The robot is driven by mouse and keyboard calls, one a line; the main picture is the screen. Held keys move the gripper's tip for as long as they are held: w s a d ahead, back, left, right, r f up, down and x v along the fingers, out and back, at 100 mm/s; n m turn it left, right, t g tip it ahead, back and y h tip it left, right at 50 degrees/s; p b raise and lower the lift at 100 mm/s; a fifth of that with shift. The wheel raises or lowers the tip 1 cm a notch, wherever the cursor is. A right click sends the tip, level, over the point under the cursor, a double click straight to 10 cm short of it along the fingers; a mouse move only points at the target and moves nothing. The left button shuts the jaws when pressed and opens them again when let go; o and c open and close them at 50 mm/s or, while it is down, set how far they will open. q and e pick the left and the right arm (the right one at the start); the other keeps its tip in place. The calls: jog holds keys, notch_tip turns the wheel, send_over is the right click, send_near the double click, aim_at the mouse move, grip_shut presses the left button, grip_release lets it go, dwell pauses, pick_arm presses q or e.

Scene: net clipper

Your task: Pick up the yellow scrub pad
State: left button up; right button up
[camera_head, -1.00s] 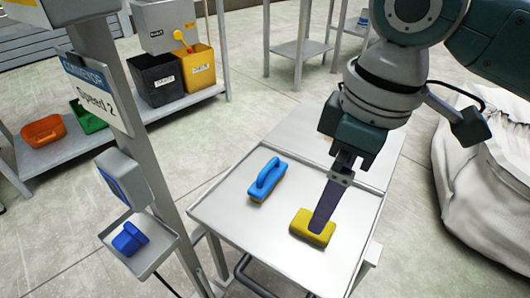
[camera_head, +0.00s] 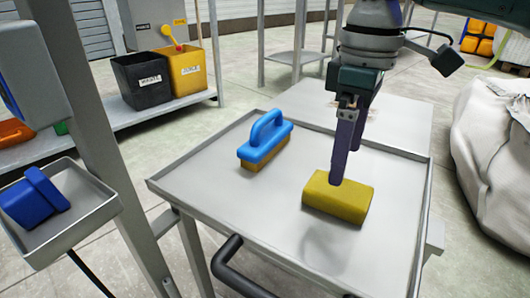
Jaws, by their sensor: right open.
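The yellow scrub pad (camera_head: 338,198) lies on the grey metal tray table (camera_head: 250,210), right of its middle. My right gripper (camera_head: 346,166) comes down from above with its dark fingers pointing at the pad. The fingers are apart, one in front of the other in this view. The nearer fingertip overlaps the pad's back edge; I cannot tell whether it touches. The gripper holds nothing. My left gripper is not in view.
A blue-handled scrub brush (camera_head: 266,141) stands on the tray, left of the pad. A post with a small tray holding a blue object (camera_head: 34,199) stands at left. A white sack (camera_head: 492,150) is at right. Black (camera_head: 142,84) and yellow bins (camera_head: 187,72) are behind.

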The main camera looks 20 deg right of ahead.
aim_at(340, 188)
jog(key=f+b, duration=0.2)
jog(key=f, duration=0.1)
jog(key=f+b, duration=0.3)
jog(key=f, duration=0.1)
jog(key=shift+s+a+f, duration=0.1)
jog(key=shift+s+a, duration=0.05)
jog(key=shift+s, duration=0.05)
jog(key=c, duration=1.2)
